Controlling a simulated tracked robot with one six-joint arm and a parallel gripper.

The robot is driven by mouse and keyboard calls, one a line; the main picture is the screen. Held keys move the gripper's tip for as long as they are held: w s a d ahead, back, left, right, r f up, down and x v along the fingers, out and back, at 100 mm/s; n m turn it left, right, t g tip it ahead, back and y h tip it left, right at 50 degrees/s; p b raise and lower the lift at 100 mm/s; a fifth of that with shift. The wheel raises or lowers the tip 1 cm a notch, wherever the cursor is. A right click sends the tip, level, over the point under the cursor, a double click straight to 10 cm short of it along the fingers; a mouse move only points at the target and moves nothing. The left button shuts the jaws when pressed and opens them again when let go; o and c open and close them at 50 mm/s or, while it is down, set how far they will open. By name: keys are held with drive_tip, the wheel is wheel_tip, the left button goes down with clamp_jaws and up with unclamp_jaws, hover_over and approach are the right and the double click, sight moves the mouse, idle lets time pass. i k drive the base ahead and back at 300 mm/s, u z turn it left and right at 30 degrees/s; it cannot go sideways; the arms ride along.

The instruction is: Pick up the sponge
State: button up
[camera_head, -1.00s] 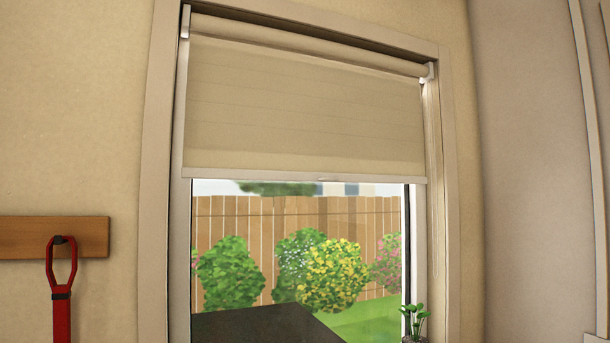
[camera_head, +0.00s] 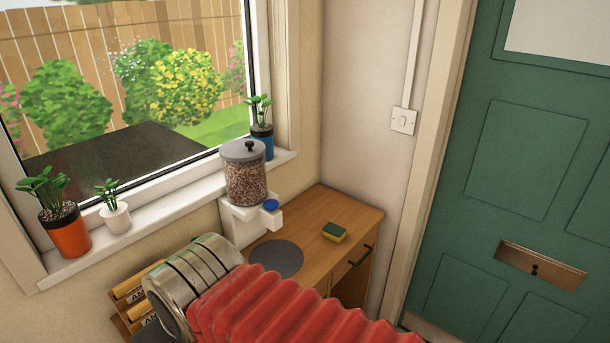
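The sponge (camera_head: 334,232) is a small block with a yellow body and a dark green top. It lies flat on the wooden cabinet top (camera_head: 343,207), near the front edge and above a drawer with a dark handle. It is fully visible, with nothing touching it but the wood. My gripper is not in view, so its opening and its place relative to the sponge do not show.
A grey round mat (camera_head: 275,259) lies left of the sponge. A white dispenser (camera_head: 244,217) with a filled clear jar (camera_head: 245,180) stands behind. Potted plants line the windowsill (camera_head: 165,205). A green door (camera_head: 510,200) stands right. The wood around the sponge is clear.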

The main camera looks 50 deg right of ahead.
sight(330, 231)
drive_tip(key=z, duration=0.65)
drive_tip(key=k, duration=0.85)
drive_tip(key=z, duration=0.95)
drive_tip(key=k, duration=0.5)
drive_tip(key=u, duration=0.05)
drive_tip(key=i, duration=1)
drive_tip(key=z, duration=0.05)
